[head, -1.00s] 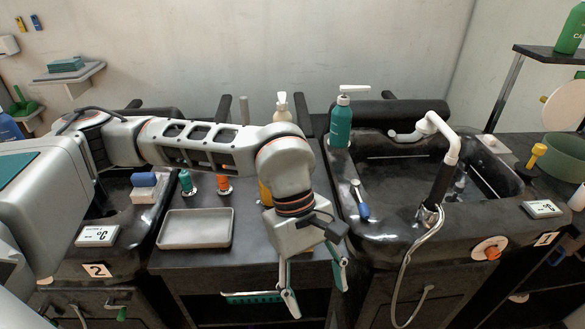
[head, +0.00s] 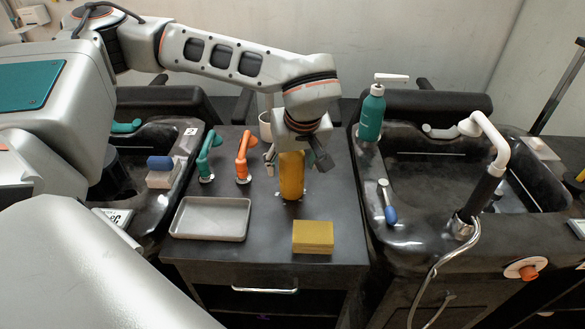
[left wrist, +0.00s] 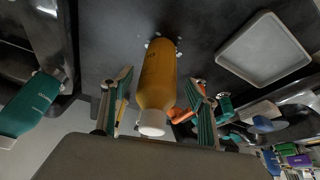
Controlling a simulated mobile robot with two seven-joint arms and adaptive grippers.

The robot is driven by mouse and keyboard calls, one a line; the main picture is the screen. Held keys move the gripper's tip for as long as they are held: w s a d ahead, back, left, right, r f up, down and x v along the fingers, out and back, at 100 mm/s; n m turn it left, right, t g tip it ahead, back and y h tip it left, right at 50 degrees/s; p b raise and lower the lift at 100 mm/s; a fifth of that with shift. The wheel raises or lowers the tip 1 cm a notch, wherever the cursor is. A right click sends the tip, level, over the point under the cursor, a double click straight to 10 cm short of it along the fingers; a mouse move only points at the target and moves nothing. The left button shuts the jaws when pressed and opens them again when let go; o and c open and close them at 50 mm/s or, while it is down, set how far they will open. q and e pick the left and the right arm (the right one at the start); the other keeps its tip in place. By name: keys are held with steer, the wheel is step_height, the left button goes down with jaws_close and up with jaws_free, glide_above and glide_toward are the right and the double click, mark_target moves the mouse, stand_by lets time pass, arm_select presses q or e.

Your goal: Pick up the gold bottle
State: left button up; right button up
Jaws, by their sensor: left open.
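The gold bottle (head: 291,176) stands upright on the dark counter between the two basins. In the left wrist view the gold bottle (left wrist: 157,75) has a white cap and lies between the two fingers. My left gripper (head: 292,160) is above and around the bottle's upper part in the head view. In the left wrist view my left gripper (left wrist: 158,95) is open, one finger on each side of the bottle, with gaps between. The bottle's top is hidden by the gripper in the head view. My right gripper is not in view.
A grey tray (head: 211,218), a yellow block (head: 313,237), and a green (head: 207,156) and an orange (head: 243,157) nozzle are near the bottle. A teal pump bottle (head: 371,115) stands right, by the basin with the white faucet (head: 488,140).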

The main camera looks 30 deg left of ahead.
mark_target(292, 169)
arm_select(q)
steer(key=shift+x, duration=2)
steer(key=shift+w, duration=0.15)
steer(key=c, duration=1.4)
steer(key=shift+r, duration=0.1)
steer(key=shift+c, duration=0.2)
